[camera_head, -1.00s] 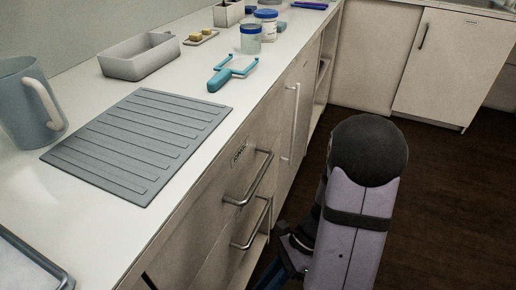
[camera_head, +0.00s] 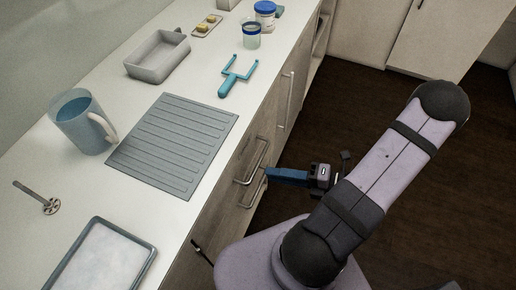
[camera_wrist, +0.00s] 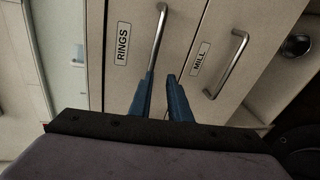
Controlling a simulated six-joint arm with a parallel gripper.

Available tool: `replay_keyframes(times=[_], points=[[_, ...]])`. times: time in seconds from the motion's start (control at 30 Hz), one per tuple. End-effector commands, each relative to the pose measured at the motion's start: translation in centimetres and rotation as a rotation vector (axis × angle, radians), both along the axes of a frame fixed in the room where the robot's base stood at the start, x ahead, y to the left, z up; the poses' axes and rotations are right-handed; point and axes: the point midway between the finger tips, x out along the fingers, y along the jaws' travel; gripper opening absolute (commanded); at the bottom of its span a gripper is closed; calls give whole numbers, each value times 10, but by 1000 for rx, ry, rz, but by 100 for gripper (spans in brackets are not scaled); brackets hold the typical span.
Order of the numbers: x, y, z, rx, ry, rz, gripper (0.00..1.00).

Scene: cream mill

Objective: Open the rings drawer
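The rings drawer (camera_wrist: 133,20) is the one with the RINGS label (camera_wrist: 122,44) in the wrist view. It lies on the countertop side of the drawer labelled MILL (camera_wrist: 199,57), and it looks shut. Its bar handle (camera_wrist: 160,35) runs down to the left fingertip; in the head view it is the upper handle (camera_head: 252,160). My gripper (camera_wrist: 160,76) has two blue fingers standing apart, with nothing seen between them. In the head view my gripper (camera_head: 267,174) is right in front of the drawer handles. I cannot tell whether a finger touches the handle.
The MILL drawer's handle (camera_wrist: 230,64) is close to the right of the fingers. A blue jug (camera_head: 80,122), a ribbed mat (camera_head: 172,146), a grey bin (camera_head: 157,57) and a tray (camera_head: 105,260) stand on the counter (camera_head: 60,160). The floor (camera_head: 345,110) in front is clear.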

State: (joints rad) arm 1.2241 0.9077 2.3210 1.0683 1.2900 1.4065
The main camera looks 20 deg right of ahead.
Motion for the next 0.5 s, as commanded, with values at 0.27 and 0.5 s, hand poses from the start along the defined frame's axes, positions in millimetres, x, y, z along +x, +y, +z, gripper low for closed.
replay_keyframes(times=[0.27, 0.5], points=[[4, -13, 19, 81, 39, -103, 17], [7, -10, 17, 83, 38, -102, 17]])
